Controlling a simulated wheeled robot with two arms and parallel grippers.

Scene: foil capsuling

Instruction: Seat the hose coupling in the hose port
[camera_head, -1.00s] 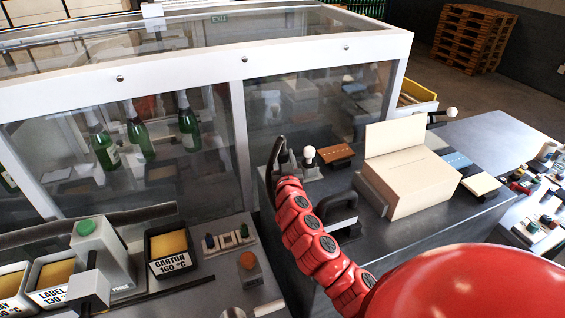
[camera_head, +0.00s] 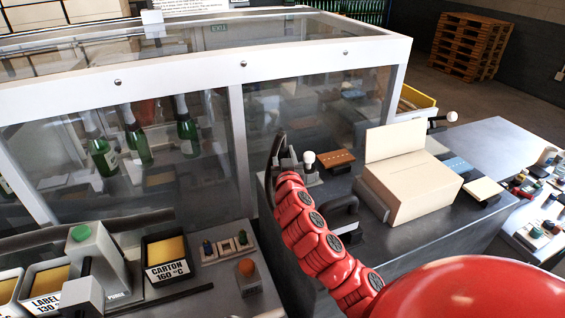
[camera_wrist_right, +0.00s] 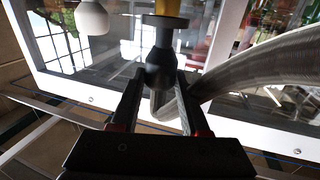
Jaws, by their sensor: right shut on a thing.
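My right gripper (camera_wrist_right: 160,105) is shut in the right wrist view, its two dark fingers on either side of a dark, bulb-shaped piece with a collar, which looks like the hose coupling (camera_wrist_right: 163,68). A brass-coloured part (camera_wrist_right: 167,8) shows above the collar. A grey ribbed hose (camera_wrist_right: 262,62) runs from the right and curves behind the fingers. In the head view my red right arm reaches up to the grey bench beside the glazed cabinet; the gripper there is small and mostly hidden. I cannot make out the hose port for certain. My left gripper is not in view.
A white knob (camera_head: 309,157) stands close to the right gripper, and it seems to show in the wrist view (camera_wrist_right: 91,17). The glazed cabinet (camera_head: 236,84) stands behind and left.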

